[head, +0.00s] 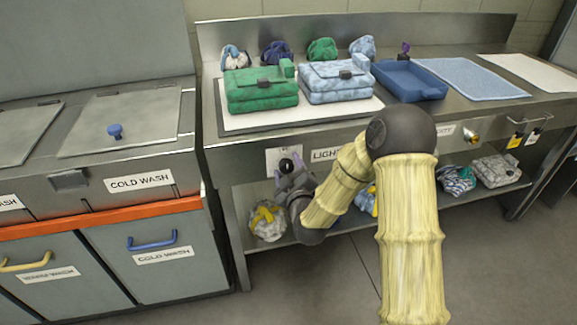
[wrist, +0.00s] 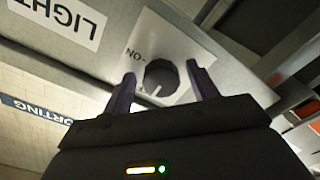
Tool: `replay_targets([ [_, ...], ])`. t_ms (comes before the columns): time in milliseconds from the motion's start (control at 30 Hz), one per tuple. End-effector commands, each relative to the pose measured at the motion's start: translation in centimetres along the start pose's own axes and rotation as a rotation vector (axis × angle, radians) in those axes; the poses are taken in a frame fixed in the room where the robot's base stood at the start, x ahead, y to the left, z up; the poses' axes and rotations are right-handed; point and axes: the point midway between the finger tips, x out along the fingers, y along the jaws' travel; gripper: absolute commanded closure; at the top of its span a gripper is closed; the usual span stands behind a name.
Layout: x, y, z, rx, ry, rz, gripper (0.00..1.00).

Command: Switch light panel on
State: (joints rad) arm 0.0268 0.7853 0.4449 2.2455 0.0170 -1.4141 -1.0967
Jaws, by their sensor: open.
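The light switch is a dark round knob (wrist: 161,77) on a pale plate (wrist: 181,45) marked "ON", fixed to the front of the steel bench. A white mark on the knob is visible in the wrist view. A "LIGHT" label (wrist: 64,18) sits beside the plate. In the head view the knob (head: 286,166) is near the bench's left end. My gripper (wrist: 161,84) is open, with one purple-grey finger on each side of the knob. I cannot tell whether the fingers touch it. In the head view my gripper (head: 290,177) is at the plate, partly covering it.
Green (head: 261,92) and blue patterned (head: 336,83) bags lie on the bench top, beside a blue tray (head: 443,88). A lower shelf holds cloth bundles (head: 267,220) below my gripper. The cold wash cabinet (head: 172,266) stands to the left.

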Motion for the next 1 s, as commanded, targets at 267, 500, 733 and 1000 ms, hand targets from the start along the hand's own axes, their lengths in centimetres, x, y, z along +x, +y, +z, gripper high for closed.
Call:
replay_targets([
  [267,-0.03,-0.28,-0.28,0.0,0.005,-0.005,0.73],
  [500,-0.04,-0.04,0.02,0.003,0.0,-0.002,0.86],
  [733,-0.07,-0.12,0.05,0.04,0.0,-0.003,0.86],
  [1000,-0.08,-0.21,0.11,0.175,0.0,-0.004,0.86],
])
